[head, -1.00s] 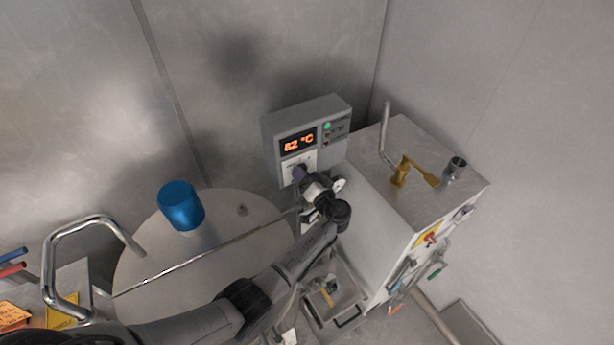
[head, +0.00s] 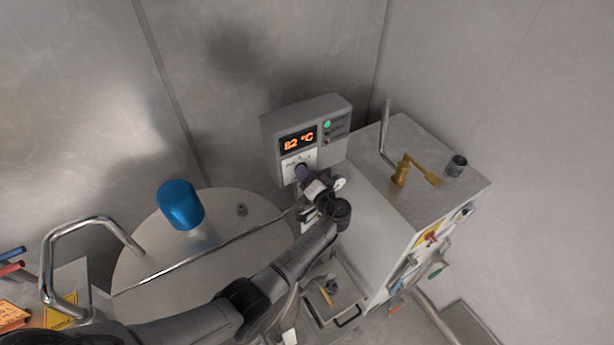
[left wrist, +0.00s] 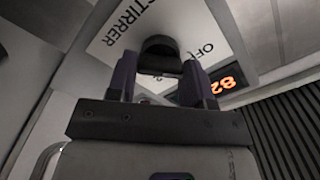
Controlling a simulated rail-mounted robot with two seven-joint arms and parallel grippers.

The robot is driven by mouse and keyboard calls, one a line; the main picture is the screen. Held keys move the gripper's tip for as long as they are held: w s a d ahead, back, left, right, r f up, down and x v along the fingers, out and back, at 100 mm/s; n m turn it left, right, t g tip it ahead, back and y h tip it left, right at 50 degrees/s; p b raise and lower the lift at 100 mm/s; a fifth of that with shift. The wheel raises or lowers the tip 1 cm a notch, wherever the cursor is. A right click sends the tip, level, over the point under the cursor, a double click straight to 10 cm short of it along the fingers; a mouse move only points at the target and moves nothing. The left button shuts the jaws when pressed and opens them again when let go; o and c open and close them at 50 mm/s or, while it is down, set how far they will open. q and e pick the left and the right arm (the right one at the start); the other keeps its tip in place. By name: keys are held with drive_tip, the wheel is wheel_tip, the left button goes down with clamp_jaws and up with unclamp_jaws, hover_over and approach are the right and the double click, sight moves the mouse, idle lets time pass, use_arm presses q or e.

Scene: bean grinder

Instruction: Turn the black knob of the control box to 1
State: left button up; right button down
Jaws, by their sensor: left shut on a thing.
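The grey control box (head: 338,108) is on the wall side behind the machine, with an orange display reading 82 °C (head: 299,141) and a white dial plate below it. My left gripper (head: 302,172) is at that plate, its arm coming from the lower left. In the left wrist view its two purplish fingers (left wrist: 160,82) are shut on the black knob (left wrist: 160,55). The plate (left wrist: 205,40) shows the words STIRRER and OFF there. The knob's pointer and the 1 mark cannot be made out. My right gripper does not show.
A round metal lid (head: 240,250) with a blue cylinder (head: 181,205) lies left of my arm. A white cabinet (head: 385,225) with a yellow-brown lever (head: 402,172) stands to the right. A bent metal handle (head: 48,262) is at the far left.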

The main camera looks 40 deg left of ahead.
use_arm(q)
drive_tip(key=shift+m, duration=3.5)
drive_tip(key=o, duration=0.9)
drive_tip(key=shift+d, duration=0.1)
drive_tip(key=shift+b+v, duration=2)
drive_tip(key=shift+v, duration=4.85)
